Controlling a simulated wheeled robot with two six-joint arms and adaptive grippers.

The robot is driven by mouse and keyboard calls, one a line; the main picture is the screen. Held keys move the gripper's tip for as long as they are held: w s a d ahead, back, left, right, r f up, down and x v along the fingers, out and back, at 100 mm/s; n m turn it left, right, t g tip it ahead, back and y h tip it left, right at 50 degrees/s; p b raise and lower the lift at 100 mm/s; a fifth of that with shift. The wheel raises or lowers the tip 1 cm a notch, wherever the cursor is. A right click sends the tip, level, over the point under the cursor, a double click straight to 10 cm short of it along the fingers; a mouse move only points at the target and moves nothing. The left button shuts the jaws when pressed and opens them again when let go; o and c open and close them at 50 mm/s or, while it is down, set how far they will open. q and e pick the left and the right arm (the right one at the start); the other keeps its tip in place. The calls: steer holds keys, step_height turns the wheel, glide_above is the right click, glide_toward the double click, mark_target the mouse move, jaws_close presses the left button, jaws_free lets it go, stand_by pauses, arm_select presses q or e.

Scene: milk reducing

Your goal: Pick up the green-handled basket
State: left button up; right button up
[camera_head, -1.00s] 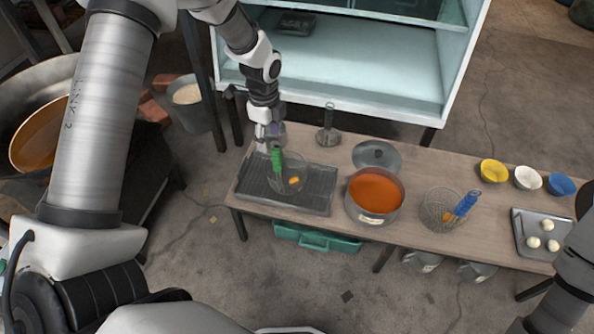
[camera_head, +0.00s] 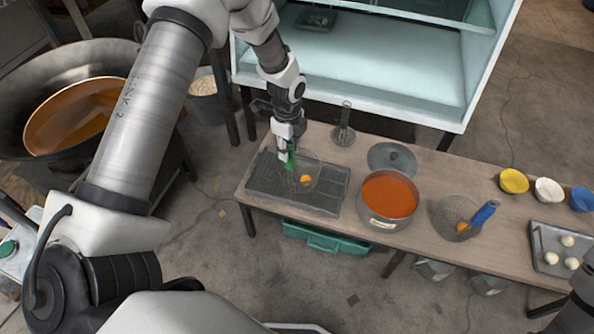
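The green-handled basket (camera_head: 312,177) is a round wire strainer with an orange piece in it. It sits on the dark ridged tray (camera_head: 322,201) at the left end of the table. Its green handle (camera_head: 291,161) points up on the basket's left side. My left gripper (camera_head: 285,155) is at the handle, with its fingers beside or around it. The fingers are too small and overlapped to tell whether they are closed on it. My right gripper is out of view; only part of my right arm shows at the lower right.
A pot of orange liquid (camera_head: 390,196) stands right of the tray, with its lid (camera_head: 392,158) behind. A blue-handled basket (camera_head: 456,214) stands further right, near a tray of white balls (camera_head: 540,263) and several small bowls. A glass-fronted cabinet (camera_head: 350,67) stands behind the table.

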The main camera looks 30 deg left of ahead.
arm_select(q)
jaws_close()
steer(key=shift+r, duration=0.15)
